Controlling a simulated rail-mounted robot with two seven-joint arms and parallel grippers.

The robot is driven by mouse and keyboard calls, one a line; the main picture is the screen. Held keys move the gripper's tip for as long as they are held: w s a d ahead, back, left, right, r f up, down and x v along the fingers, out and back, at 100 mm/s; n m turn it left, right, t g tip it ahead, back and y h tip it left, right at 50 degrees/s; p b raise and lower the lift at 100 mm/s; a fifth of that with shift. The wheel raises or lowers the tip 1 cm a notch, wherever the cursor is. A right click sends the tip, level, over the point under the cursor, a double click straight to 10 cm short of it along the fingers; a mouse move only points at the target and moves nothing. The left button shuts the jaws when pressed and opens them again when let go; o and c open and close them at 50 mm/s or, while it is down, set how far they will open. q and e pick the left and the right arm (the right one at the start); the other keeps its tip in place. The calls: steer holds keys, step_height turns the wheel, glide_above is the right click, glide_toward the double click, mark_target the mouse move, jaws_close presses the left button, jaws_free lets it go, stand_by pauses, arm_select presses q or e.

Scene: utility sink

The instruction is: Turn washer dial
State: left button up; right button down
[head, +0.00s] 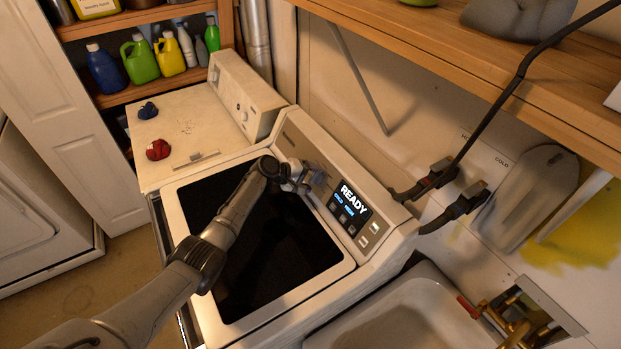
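The washer (340,262) is a white top-loader with a dark glass lid (272,250) and a slanted control panel at its back. Its display (351,200) reads READY, with blue text and small buttons below. My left arm reaches over the lid from the lower left. My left gripper (306,180) is at the panel, left of the display, where the washer's dial would be. The gripper covers that spot, so the dial is hidden or not clearly distinguishable, and I cannot tell whether the fingers touch it or are closed. My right gripper is not in view.
A second white machine (180,124) stands left of the washer, with a red item (158,149) and a blue item (148,110) on top. Shelves with several bottles (141,60) are behind. A sink (400,320) is at lower right; a wooden shelf (440,50) overhangs the upper right.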

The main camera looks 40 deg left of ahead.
arm_select(q)
steer(key=shift+s+r, duration=0.1)
steer(key=shift+s+a+r, duration=0.15)
steer(key=shift+s, duration=0.05)
steer(key=b+v, duration=0.1)
steer(key=v, duration=1.2)
steer(key=shift+b, duration=0.4)
